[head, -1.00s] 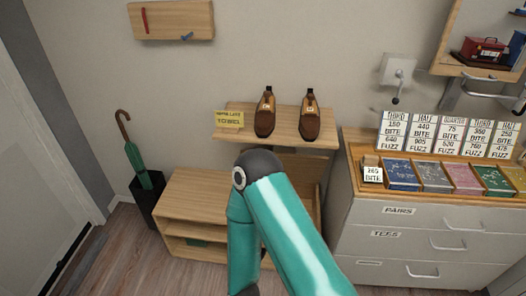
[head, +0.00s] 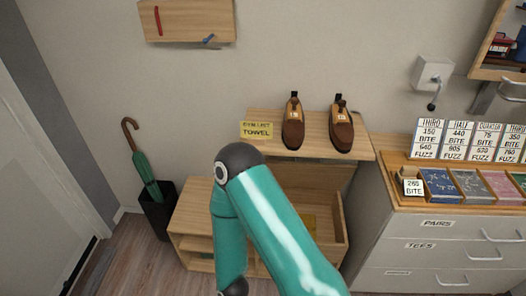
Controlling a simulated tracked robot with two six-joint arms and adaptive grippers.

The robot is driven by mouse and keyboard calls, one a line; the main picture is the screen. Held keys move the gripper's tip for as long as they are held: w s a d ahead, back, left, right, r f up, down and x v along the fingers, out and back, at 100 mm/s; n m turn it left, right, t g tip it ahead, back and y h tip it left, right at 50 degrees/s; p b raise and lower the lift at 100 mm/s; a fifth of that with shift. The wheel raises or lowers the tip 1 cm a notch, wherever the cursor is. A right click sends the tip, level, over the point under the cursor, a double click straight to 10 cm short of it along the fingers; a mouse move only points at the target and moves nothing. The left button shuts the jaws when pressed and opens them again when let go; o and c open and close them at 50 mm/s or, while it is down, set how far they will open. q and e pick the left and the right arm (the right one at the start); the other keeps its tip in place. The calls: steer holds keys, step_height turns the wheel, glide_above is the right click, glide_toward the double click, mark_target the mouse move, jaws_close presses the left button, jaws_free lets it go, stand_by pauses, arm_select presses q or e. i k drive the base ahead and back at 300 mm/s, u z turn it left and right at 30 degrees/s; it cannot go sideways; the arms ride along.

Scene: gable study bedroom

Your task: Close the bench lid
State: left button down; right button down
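The wooden bench (head: 196,205) stands low against the wall, with open cubbies on its left front. Its right part is an open-topped compartment (head: 338,228), with something yellow (head: 309,224) inside. An upright wooden panel (head: 318,176) behind the compartment looks like the raised lid. It sits under the shoe shelf, and my teal arm hides part of the bench and compartment. Neither of my grippers is in view.
A shelf (head: 362,151) above the bench holds two brown shoes (head: 293,133) and a yellow card (head: 256,130). An umbrella stand (head: 157,212) is at left. A drawer cabinet (head: 420,225) with card trays stands close at right.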

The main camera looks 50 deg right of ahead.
mark_target(297, 174)
steer(key=u, duration=0.1)
steer(key=i, duration=1.9)
steer(key=z, duration=1.65)
steer(key=k, duration=0.8)
steer(key=z, duration=0.3)
steer(key=i, duration=0.8)
steer(key=u, duration=0.15)
